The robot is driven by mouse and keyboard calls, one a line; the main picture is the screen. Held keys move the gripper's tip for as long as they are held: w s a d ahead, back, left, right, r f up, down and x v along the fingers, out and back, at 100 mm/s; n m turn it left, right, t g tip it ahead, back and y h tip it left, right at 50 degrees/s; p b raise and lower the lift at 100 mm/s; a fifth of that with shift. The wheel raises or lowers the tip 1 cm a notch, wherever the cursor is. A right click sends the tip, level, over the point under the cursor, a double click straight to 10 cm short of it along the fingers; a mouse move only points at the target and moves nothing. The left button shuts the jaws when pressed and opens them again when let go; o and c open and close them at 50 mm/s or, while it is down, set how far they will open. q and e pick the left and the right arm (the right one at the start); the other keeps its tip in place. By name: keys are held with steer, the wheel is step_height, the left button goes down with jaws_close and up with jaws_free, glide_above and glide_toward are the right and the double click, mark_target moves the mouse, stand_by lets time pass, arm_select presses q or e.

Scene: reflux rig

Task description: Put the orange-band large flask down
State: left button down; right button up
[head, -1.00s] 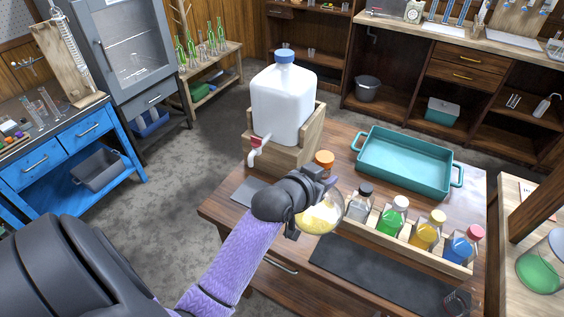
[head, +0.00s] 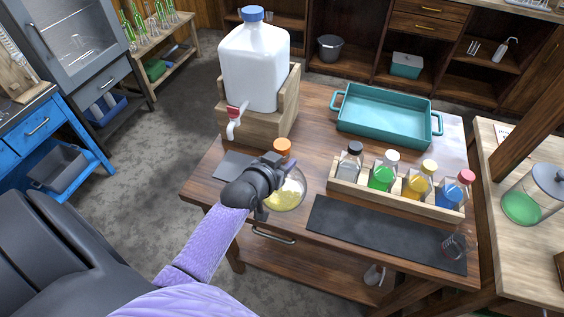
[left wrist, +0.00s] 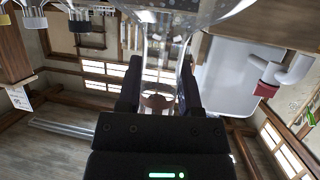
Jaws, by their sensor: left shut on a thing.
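The orange-band large flask (head: 286,193) is a round clear flask with yellow contents and an orange top, near the front left of the wooden table (head: 322,160). My left gripper (head: 270,172) is shut on its neck, and the flask looks upright. In the left wrist view the clear neck (left wrist: 160,60) runs between the two dark fingers (left wrist: 158,85). I cannot tell whether the flask's bottom touches the table. My right gripper is not in view.
A white jug (head: 255,65) with a red tap stands on a wooden stand behind the flask. A rack (head: 345,188) of several coloured bottles is to the right. A dark mat (head: 375,234) lies in front of it, with a small glass (head: 455,246). A teal tray (head: 385,122) sits behind.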

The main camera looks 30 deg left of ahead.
arm_select(q)
steer(key=shift+c, duration=1.3)
jaws_free()
steer(key=a+p+v, duration=0.1)
steer(key=p+v, duration=0.3)
steer(key=v, duration=0.8)
steer(key=s+d+f+g, duration=0.2)
steer(key=s+f+g, duration=0.1)
steer(key=f, duration=0.6)
steer(key=s+d+f+g, duration=0.2)
steer(key=s+f, duration=0.2)
steer(key=f, duration=0.4)
steer(key=s+d+f+m+g, duration=0.1)
steer(key=s+f+g, duration=0.2)
steer(key=s+f, duration=0.3)
steer(key=s+d+f+m+g, duration=0.2)
steer(key=s+f+g, duration=0.2)
steer(key=s, duration=0.9)
step_height(320, 180, down, 3)
steer(key=shift+s+r+g+h, duration=0.1)
steer(key=shift+s+g+h, duration=0.2)
steer(key=shift+s+h, duration=0.1)
